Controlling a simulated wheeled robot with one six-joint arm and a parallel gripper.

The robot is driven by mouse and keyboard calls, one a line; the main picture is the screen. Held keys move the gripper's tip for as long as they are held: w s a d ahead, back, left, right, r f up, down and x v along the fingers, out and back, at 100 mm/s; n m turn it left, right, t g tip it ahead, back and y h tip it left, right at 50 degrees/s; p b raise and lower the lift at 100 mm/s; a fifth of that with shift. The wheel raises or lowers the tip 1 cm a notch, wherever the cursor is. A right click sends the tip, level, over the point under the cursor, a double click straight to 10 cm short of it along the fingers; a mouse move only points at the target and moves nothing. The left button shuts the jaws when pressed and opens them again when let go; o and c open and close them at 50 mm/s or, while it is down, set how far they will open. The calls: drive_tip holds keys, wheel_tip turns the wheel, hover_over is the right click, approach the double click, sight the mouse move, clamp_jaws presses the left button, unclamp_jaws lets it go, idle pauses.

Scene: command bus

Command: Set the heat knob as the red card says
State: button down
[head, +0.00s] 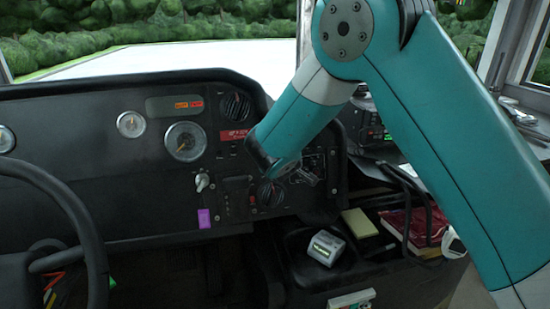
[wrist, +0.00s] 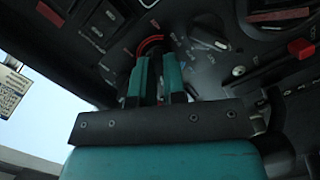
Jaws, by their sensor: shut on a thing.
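The red card (head: 237,136) is a small red strip with pale lettering on the dash, right of the large gauge; its words are too small to read. The heat dial shows a red arc (wrist: 151,41) in the wrist view, just beyond my fingertips. My gripper (wrist: 155,62) is at this dial with its teal fingers close together, shut on the heat knob. The fingers hide the knob, so its pointer setting cannot be seen. In the head view my arm reaches the lower right of the dash panel and covers part of it.
A grey knob (wrist: 208,38) sits close to the right of my fingers in the wrist view. The steering wheel (head: 75,210) stands at left.

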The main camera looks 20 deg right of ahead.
drive_tip(key=m+b, duration=0.1)
drive_tip(key=m, duration=0.3)
drive_tip(key=shift+d+g+y+b, duration=0.1)
drive_tip(key=shift+g+y+b, duration=0.2)
drive_tip(key=shift+b, duration=0.1)
drive_tip(key=m+b, duration=0.2)
drive_tip(key=m, duration=0.1)
drive_tip(key=shift+f+m+y, duration=0.1)
drive_tip(key=shift+m+y, duration=0.3)
drive_tip(key=m+b, duration=0.2)
drive_tip(key=m, duration=0.1)
drive_tip(key=shift+d+m+y, duration=0.1)
drive_tip(key=shift+m+y, duration=0.3)
drive_tip(key=m+b, duration=0.3)
drive_tip(key=m, duration=0.1)
drive_tip(key=shift+y, duration=0.4)
drive_tip(key=m+y+b, duration=0.1)
drive_tip(key=m+b, duration=0.2)
drive_tip(key=m, duration=0.1)
drive_tip(key=m+t+b, duration=0.1)
drive_tip(key=m+b, duration=0.1)
drive_tip(key=m, duration=0.1)
drive_tip(key=shift+f+m, duration=0.1)
drive_tip(key=shift+m, duration=0.2)
drive_tip(key=m+b, duration=0.3)
drive_tip(key=m, duration=0.1)
drive_tip(key=shift+y, duration=0.3)
drive_tip(key=shift+m+t+b, duration=0.5)
drive_tip(key=shift+m+b, duration=0.35)
drive_tip(key=shift+m, duration=0.85)
